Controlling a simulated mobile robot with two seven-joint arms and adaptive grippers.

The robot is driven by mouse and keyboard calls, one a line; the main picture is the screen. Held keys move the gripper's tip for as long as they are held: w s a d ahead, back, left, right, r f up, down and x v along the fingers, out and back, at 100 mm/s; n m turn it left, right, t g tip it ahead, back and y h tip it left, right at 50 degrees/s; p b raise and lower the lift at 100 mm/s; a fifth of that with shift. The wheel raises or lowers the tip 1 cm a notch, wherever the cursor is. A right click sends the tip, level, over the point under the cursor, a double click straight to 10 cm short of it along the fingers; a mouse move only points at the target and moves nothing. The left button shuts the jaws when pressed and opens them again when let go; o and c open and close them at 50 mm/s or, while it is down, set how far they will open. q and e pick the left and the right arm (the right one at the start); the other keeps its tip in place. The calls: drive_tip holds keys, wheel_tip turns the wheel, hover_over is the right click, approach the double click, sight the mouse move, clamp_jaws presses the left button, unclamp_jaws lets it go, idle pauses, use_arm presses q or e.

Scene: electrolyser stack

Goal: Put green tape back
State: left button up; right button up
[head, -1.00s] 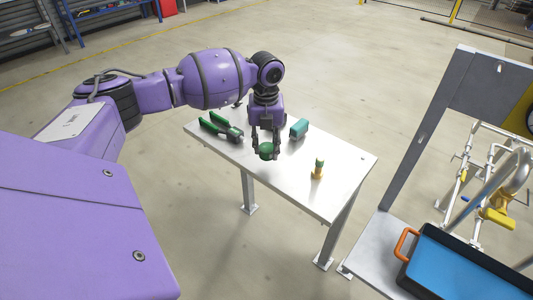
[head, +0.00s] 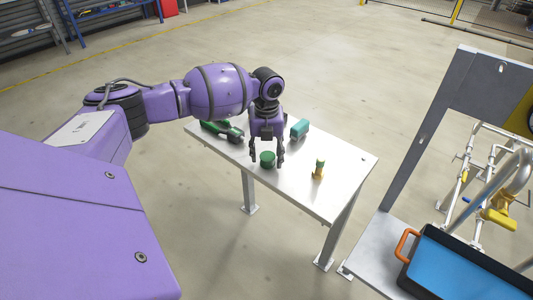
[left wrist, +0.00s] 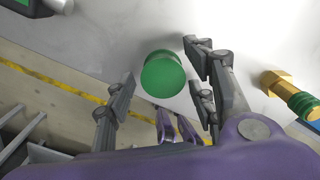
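The green tape (head: 267,158) is a short round roll on the near edge of the white table (head: 338,168). It also shows in the left wrist view (left wrist: 163,74). My left gripper (head: 267,162) points down over it with its fingers apart, one on each side. In the left wrist view the fingers (left wrist: 160,82) stand clear of the roll with visible gaps, so it is open and holds nothing. My right gripper is in neither view.
A green and dark tool (head: 222,131) lies at the table's left. A teal-green block-like item (head: 299,129) lies toward the back. A brass and green fitting (head: 318,170) stands to the right. A blue tray with an orange handle (head: 460,268) is at lower right.

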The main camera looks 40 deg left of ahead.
sight(267, 156)
use_arm(q)
drive_tip(key=shift+r, duration=0.1)
wheel_tip(267, 156, up, 12)
idle(0.6)
drive_tip(key=shift+r, duration=0.1)
idle(0.3)
